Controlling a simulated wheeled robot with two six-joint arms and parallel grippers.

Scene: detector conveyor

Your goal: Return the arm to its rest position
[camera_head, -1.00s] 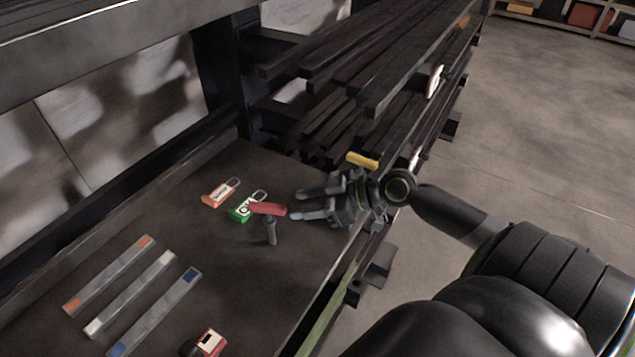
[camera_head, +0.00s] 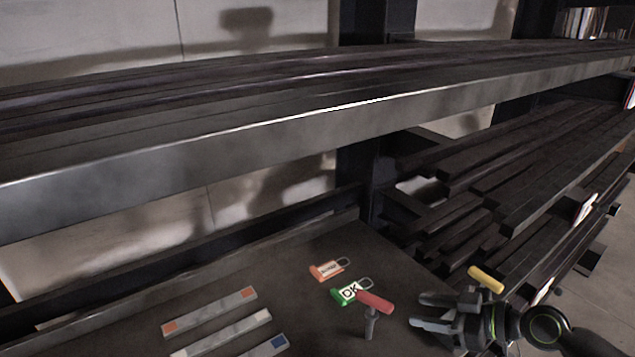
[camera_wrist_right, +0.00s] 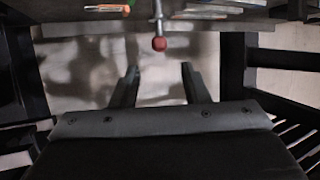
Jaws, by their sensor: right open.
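My right gripper (camera_head: 432,312) is at the lower right of the head view, beside the red-handled tool and over the table's right part. Its fingers are apart with nothing between them. In the right wrist view its two fingers (camera_wrist_right: 158,85) also stand apart and empty. The red-handled tool (camera_head: 374,302) stands on the dark table (camera_head: 300,250), just left of the fingers. A red ball-like end on a thin rod (camera_wrist_right: 159,43) shows ahead of the fingers in the wrist view. My left gripper is in neither view.
A green OK tag (camera_head: 347,292) and an orange tag (camera_head: 328,271) lie left of the tool. Several labelled bars (camera_head: 210,312) lie at the lower left. A metal shelf beam (camera_head: 300,125) crosses above. Stacked dark bars (camera_head: 540,180) fill the right rack. A yellow piece (camera_head: 486,279) shows by my wrist.

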